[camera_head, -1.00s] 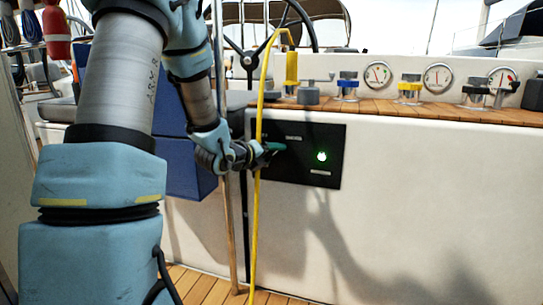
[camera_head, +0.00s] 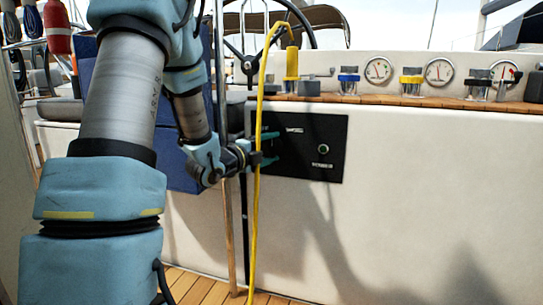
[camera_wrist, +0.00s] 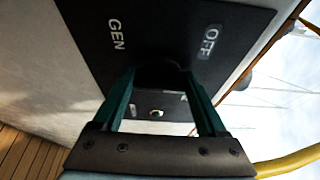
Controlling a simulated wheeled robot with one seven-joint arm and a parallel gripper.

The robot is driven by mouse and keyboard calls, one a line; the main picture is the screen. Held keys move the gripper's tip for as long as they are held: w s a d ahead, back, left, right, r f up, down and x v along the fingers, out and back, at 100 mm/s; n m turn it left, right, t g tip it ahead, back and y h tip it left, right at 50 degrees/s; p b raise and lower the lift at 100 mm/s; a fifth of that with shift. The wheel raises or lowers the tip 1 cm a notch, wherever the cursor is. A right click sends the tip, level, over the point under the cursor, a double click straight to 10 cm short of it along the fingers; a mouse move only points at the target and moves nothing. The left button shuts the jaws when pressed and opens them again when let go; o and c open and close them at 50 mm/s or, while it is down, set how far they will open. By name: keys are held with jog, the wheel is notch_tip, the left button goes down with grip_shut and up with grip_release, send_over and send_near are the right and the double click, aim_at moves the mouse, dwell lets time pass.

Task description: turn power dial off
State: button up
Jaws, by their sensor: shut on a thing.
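The black power panel (camera_head: 335,125) is set in the white cockpit wall; it also shows in the wrist view (camera_wrist: 135,15). The dark dial (camera_wrist: 160,74) sits on it, near the white labels "GEN" (camera_wrist: 116,34) and "OFF" (camera_wrist: 210,41). My gripper (camera_head: 271,148) is at the left part of the panel, its green fingers on either side of the dial. In the wrist view my gripper (camera_wrist: 160,82) is shut on the dial, with most of the dial in shadow. The round indicator lamp (camera_head: 323,149) is unlit. The dial's pointer direction cannot be made out.
A yellow cable (camera_head: 256,215) hangs in front of my wrist, beside a metal pole (camera_head: 219,70). The wall right of the panel is clear.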

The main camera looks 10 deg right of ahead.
jog(key=n+b, duration=0.1)
jog(key=n, duration=0.1)
jog(key=n+t+b, duration=0.1)
jog(key=n+h+b, duration=0.1)
jog(key=n, duration=0.1)
jog(key=shift+f+n+t, duration=0.3)
jog(key=shift+t, duration=0.1)
jog(key=shift+r+n+t+b, duration=0.1)
jog(key=shift+n+t+b, duration=0.75)
jog(key=shift+n, duration=1.35)
jog(key=o, duration=1.3)
jog(key=p+v, duration=0.1)
jog(key=v, duration=0.9)
jog(key=shift+s+a+p, duration=0.2)
jog(key=shift+s+p, duration=0.1)
jog(key=shift+p, duration=0.1)
